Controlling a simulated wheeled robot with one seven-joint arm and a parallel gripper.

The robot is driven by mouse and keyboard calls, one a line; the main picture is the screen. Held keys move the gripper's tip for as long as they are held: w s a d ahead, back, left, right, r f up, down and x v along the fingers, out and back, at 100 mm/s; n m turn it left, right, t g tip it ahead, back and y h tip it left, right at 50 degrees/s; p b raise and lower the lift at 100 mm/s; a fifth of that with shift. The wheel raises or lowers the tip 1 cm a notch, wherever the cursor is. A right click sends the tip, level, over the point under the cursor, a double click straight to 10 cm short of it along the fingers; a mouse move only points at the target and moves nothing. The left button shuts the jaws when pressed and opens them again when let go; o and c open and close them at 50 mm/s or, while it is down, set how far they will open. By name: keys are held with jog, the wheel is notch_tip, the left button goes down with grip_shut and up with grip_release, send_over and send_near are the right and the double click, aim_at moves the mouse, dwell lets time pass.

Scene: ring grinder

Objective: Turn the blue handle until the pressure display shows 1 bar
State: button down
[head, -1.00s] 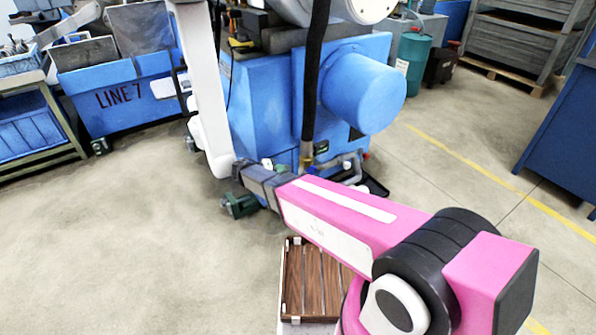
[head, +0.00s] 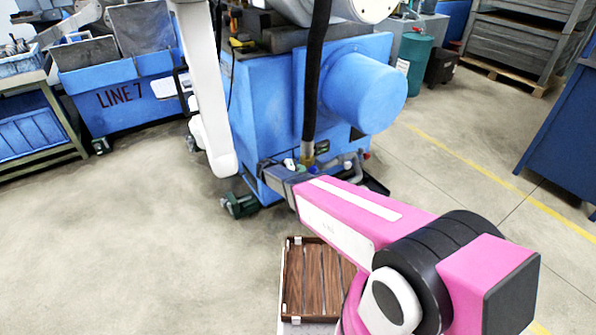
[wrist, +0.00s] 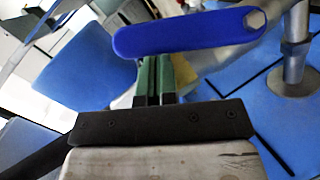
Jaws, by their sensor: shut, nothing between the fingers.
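The blue handle (wrist: 190,32) lies across the upper part of the wrist view, a long rounded lever with a pale pivot nut at its right end. My gripper (wrist: 154,72) shows below it, with dark green fingers close together and nothing between them. The fingertips reach up to the handle's lower edge in the picture; I cannot tell if they touch it. In the head view my pink arm extends to the front of the blue machine (head: 255,100), and my gripper's fingers are hard to make out there. I cannot make out the pressure display's reading in either view.
A vertical metal pipe (wrist: 296,45) stands right of the handle. A black hose (head: 317,75) hangs down the machine's front. A slatted wooden platform (head: 312,280) lies on the floor beside my arm. Open floor (head: 130,240) stretches to the left.

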jog(key=d+y, duration=0.1)
jog(key=s+d+f+m+y, duration=0.1)
jog(key=d+m+y, duration=0.1)
jog(key=d, duration=0.1)
jog(key=shift+s+f, duration=0.15)
jog(key=shift+s, duration=0.15)
dwell(0.5)
